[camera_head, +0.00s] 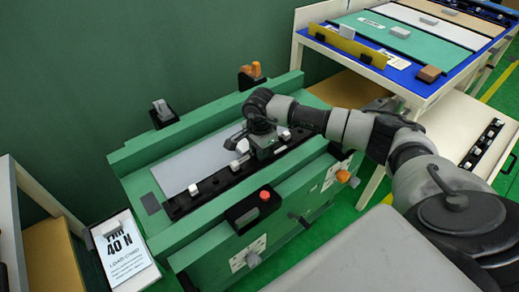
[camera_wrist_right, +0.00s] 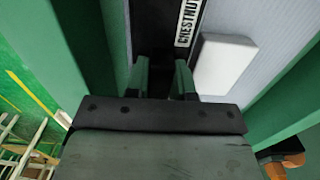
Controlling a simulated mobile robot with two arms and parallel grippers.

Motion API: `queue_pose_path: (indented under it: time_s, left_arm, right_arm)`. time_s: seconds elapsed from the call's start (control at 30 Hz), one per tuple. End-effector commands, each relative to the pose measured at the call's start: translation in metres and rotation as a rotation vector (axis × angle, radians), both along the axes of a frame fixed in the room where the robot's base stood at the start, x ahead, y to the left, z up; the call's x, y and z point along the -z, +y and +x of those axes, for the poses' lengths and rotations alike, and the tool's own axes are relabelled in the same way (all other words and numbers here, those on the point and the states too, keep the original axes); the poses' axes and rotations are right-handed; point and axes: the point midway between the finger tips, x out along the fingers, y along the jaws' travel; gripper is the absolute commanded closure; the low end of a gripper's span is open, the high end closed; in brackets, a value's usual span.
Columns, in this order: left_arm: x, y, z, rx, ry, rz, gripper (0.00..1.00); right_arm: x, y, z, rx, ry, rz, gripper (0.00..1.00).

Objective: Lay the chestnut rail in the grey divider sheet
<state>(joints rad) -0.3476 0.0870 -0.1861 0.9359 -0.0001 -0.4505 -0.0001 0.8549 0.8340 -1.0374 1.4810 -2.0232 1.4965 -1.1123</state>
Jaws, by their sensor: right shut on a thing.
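The grey divider sheet (camera_head: 195,163) lies in the green fixture. The chestnut rail (camera_head: 215,186), a long black strip, runs along the sheet's near edge with small white blocks along it. In the right wrist view its CHESTNUT label shows on the dark strip (camera_wrist_right: 182,45). My right gripper (camera_head: 263,150) is over the rail's right part. In the wrist view its fingers (camera_wrist_right: 163,80) are on either side of the strip, shut on it. I cannot tell whether the rail touches or sits down in the sheet. My left gripper is out of view.
The green fixture (camera_head: 215,222) has raised walls and a red button (camera_head: 264,195) on its front. A sign reading 40 N (camera_head: 122,247) stands left. A table with coloured panels (camera_head: 395,40) is at the back right. A white shelf (camera_head: 460,125) holds another black strip (camera_head: 483,143).

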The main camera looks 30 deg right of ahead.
Motion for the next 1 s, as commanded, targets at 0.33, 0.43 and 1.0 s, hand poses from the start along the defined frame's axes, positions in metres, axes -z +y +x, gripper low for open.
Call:
queue_pose_path:
  time_s: [0.33,0.43,1.0]
  left_arm:
    - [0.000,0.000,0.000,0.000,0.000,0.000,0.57]
    - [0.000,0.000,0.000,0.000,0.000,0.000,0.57]
    - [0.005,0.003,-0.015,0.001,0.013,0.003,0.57]
  right_arm:
    - [0.000,0.000,0.000,0.000,-0.001,0.000,0.47]
    - [0.000,0.000,0.000,0.000,0.001,0.000,0.47]
    - [-0.086,0.000,0.001,0.000,-0.004,0.000,0.47]
